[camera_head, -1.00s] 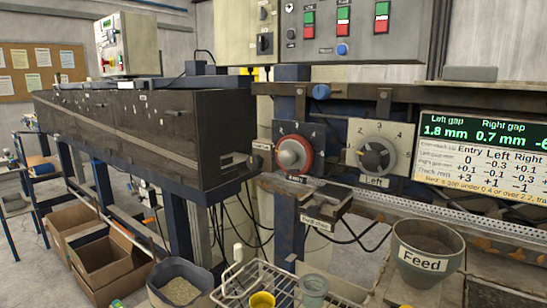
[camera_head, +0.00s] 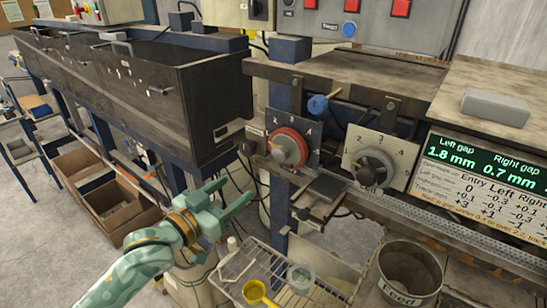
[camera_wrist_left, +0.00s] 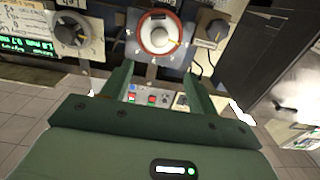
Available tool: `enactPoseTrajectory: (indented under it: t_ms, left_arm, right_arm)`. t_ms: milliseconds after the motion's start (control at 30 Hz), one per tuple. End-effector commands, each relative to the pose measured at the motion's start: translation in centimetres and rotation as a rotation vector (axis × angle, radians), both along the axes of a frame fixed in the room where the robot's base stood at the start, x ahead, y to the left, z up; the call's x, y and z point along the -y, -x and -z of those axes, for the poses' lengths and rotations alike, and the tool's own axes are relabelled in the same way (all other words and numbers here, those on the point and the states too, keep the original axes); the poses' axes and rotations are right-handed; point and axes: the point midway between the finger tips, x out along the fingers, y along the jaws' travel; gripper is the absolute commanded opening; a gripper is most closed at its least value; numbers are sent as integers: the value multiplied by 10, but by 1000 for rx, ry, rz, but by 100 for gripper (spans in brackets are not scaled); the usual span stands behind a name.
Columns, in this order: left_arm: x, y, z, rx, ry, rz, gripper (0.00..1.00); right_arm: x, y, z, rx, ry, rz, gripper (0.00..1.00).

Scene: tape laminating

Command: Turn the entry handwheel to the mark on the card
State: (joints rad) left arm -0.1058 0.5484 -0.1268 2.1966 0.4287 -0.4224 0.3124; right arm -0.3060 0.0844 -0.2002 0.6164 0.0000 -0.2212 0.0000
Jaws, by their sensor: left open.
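The entry handwheel (camera_head: 289,148), a grey knob with a red rim, is mounted on a dark numbered plate. It also shows at the top middle of the left wrist view (camera_wrist_left: 157,36), beyond the fingers. My left gripper (camera_head: 237,190) is open and empty, below and left of the handwheel in the head view and apart from it. The card (camera_head: 478,194), with Entry, Left and Right columns, is under the green readout at the right; its small text is hard to read. The readout (camera_head: 488,160) shows left gap 1.8 mm and right gap 0.7 mm. My right gripper is out of view.
The Left dial (camera_head: 375,166) is right of the handwheel. A small bracketed plate (camera_head: 325,188) juts out below it. A wire rack (camera_head: 270,275) with a yellow cup (camera_head: 257,293) and the Feed bucket (camera_head: 410,275) stand lower down. A long dark trough (camera_head: 150,90) runs along the left.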

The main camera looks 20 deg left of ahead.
Motion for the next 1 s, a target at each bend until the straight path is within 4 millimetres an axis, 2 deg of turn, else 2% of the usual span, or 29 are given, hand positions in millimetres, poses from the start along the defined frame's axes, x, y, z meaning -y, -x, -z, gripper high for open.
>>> enactPoseTrajectory:
  t_ms: [167,400,600,800,1000]
  left_arm:
    - [10,-27,-2,5,6,2,59]
    - [31,-86,-1,3,3,1,59]
    - [46,-126,-1,2,3,1,59]
    - [53,-146,0,1,0,1,59]
    - [55,-149,0,1,0,1,59]
  right_arm:
    - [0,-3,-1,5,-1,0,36]
    - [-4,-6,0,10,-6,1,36]
    - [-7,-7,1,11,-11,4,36]
    - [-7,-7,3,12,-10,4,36]
    - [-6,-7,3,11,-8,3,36]
